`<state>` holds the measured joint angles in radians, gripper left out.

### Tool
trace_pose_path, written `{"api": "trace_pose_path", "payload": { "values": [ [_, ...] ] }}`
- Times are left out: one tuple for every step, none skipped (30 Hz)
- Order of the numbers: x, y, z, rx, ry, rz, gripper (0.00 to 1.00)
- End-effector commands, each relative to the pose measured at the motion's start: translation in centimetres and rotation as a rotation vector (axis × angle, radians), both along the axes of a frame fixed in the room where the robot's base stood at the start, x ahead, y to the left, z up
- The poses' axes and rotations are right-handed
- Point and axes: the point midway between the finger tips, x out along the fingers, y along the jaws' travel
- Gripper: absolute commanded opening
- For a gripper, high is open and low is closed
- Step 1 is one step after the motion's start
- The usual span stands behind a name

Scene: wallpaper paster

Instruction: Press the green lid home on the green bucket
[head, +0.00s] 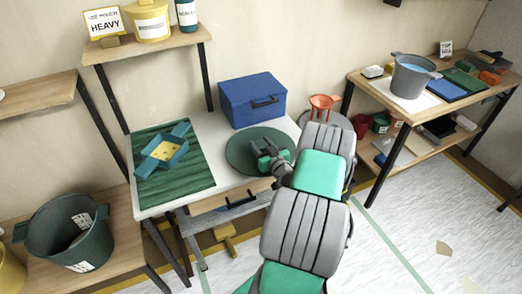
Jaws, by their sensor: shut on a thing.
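The green lid (238,150) is a dark green round disc at the right part of the white table, in front of the blue box. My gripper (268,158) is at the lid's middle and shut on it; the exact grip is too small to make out. I cannot tell whether the lid rests on the table or hangs just above it. The green bucket (90,245) is at the lower left on a low wooden shelf, upright, with its open top and side handles showing. A white label shows on its inside. My gripper is well to the right of the bucket.
The white table (208,133) holds a green mat (150,193) with a blue-and-yellow item (165,152), and a blue box (252,100). Wooden shelves (38,93) stand above the bucket. A yellow bucket (10,272) is beside it. A grey bucket (414,78) stands on the right shelf.

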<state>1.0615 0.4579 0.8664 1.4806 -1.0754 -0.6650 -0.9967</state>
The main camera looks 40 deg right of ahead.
Motion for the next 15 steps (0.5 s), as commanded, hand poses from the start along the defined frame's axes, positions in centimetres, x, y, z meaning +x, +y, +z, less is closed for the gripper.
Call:
{"api": "trace_pose_path", "payload": {
  "values": [
    [-0.01, -0.01, -0.01, 0.000, 0.000, 0.000, 0.22],
    [-0.01, -0.01, -0.01, 0.000, 0.000, 0.000, 0.19],
    [-0.01, -0.01, -0.01, 0.000, 0.000, 0.000, 0.16],
    [-0.01, -0.01, -0.01, 0.000, 0.000, 0.000, 0.13],
    [-0.01, -0.01, -0.01, 0.000, 0.000, 0.000, 0.11],
    [-0.01, -0.01, -0.01, 0.000, 0.000, 0.000, 0.08],
    [-0.02, -0.01, -0.02, 0.000, 0.000, 0.000, 0.05],
    [-0.02, -0.01, -0.02, 0.000, 0.000, 0.000, 0.03],
    [-0.02, -0.01, -0.02, 0.000, 0.000, 0.000, 0.00],
    [-0.02, -0.01, -0.02, 0.000, 0.000, 0.000, 0.00],
    [-0.01, -0.02, 0.03, 0.000, 0.000, 0.000, 0.00],
    [-0.01, -0.02, 0.02, 0.000, 0.000, 0.000, 0.00],
    [-0.01, -0.02, 0.02, 0.000, 0.000, 0.000, 0.00],
    [-0.01, -0.02, 0.02, 0.000, 0.000, 0.000, 0.00],
    [-0.01, -0.02, 0.03, 0.000, 0.000, 0.000, 0.00]
  ]
}}
